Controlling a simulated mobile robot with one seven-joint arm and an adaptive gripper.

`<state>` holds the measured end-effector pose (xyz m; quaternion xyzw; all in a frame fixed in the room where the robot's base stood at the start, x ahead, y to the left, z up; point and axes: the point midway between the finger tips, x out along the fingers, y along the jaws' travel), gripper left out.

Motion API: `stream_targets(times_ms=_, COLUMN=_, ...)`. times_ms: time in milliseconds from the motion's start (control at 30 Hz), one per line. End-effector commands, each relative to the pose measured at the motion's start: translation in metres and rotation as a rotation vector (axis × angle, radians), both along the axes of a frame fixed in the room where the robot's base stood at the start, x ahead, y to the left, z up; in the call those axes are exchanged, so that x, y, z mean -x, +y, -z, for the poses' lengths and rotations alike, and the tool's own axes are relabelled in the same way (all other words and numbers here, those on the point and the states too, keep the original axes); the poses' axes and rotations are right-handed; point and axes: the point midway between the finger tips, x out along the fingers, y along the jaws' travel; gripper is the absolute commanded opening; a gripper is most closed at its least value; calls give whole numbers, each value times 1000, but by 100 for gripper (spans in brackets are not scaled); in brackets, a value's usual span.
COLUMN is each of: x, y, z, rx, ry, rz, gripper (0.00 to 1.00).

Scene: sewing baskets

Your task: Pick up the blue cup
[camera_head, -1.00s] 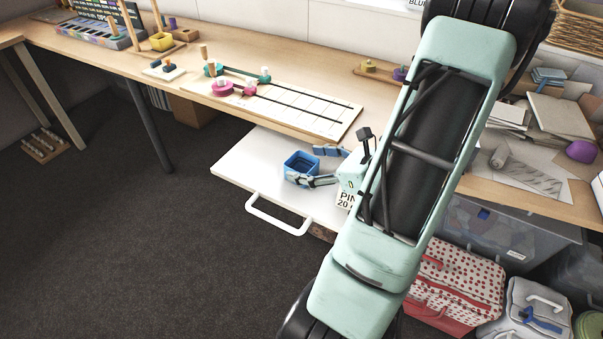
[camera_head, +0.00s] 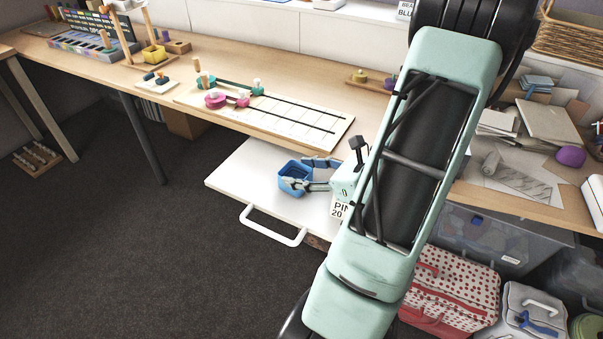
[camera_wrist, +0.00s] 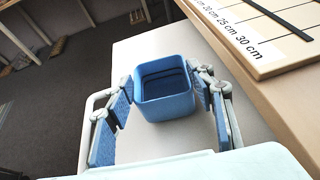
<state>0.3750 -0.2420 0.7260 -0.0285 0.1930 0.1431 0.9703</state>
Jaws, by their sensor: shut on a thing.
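The blue cup (camera_head: 294,177) is a square, open-topped container. It is over the white pull-out shelf (camera_head: 232,172) below the bench top. It also shows in the wrist view (camera_wrist: 166,105), upright, with a dark blue inside and nothing seen in it. My gripper (camera_wrist: 164,88) is shut on the cup, with a blue-padded finger on each side of its walls. In the head view my gripper (camera_head: 304,175) reaches the cup from the right. I cannot tell whether the cup's base touches the shelf.
The wooden bench (camera_head: 270,134) overhangs behind the shelf and carries a ruled board (camera_head: 311,123). In the wrist view the bench edge is close on the right. A white handle (camera_head: 270,230) fronts the shelf. A red dotted case (camera_head: 455,285) stands at lower right.

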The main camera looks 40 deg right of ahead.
Motion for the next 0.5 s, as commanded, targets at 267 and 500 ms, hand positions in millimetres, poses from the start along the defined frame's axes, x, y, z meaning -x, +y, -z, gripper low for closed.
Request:
stream_targets(times_ms=267, x=2, y=1, z=-35, rx=0, ry=0, rz=0, gripper=31)
stream_targets(times_ms=500, x=33, y=17, z=-77, rx=-1, ry=0, rz=3, gripper=31)
